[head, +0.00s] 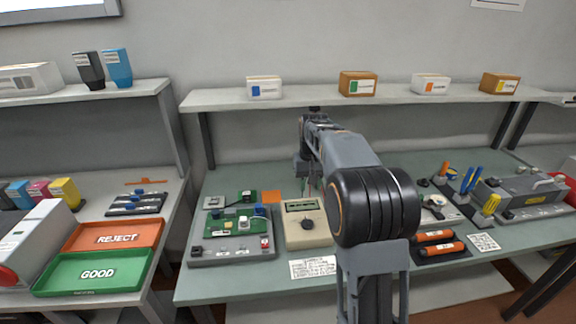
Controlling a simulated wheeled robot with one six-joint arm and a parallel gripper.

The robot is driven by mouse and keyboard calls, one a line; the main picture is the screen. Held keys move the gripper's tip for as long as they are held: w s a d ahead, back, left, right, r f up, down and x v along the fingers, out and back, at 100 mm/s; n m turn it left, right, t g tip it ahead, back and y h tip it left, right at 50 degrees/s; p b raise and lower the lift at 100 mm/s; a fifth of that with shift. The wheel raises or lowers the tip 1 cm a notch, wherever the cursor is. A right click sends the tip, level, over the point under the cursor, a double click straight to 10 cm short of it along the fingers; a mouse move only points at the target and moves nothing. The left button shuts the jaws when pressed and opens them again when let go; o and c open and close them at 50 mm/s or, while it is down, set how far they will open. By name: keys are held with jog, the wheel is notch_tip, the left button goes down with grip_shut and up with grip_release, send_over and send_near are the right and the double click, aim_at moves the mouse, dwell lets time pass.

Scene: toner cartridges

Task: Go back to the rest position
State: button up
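My arm rises from the bottom middle of the head view and reaches forward over the green-grey workbench (205,292). My gripper (312,183) is small and mostly hidden behind my own arm links, just above the bench and close to a beige meter box (307,223). I cannot tell whether its fingers are apart or shut, or whether they touch anything. A circuit board (228,223) sits on a grey fixture (235,248) left of the meter box.
A shelf (215,97) with several small boxes runs behind my arm. At left a second table holds a red REJECT tray (116,236), a green GOOD tray (97,273) and toner cartridges (64,192). Orange-handled tools (437,247) and a grey machine (520,195) stand at right.

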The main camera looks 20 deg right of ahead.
jog(key=s+a+f+n+t, duration=0.1)
jog(key=s+a, duration=0.4)
jog(key=s, duration=0.6)
jog(key=s+a+f+n+t, duration=0.1)
jog(key=s+a+f+t, duration=0.1)
jog(key=s+a, duration=0.4)
jog(key=s, duration=0.5)
jog(key=shift+s+n+t, duration=0.3)
jog(key=shift+s+t, duration=0.1)
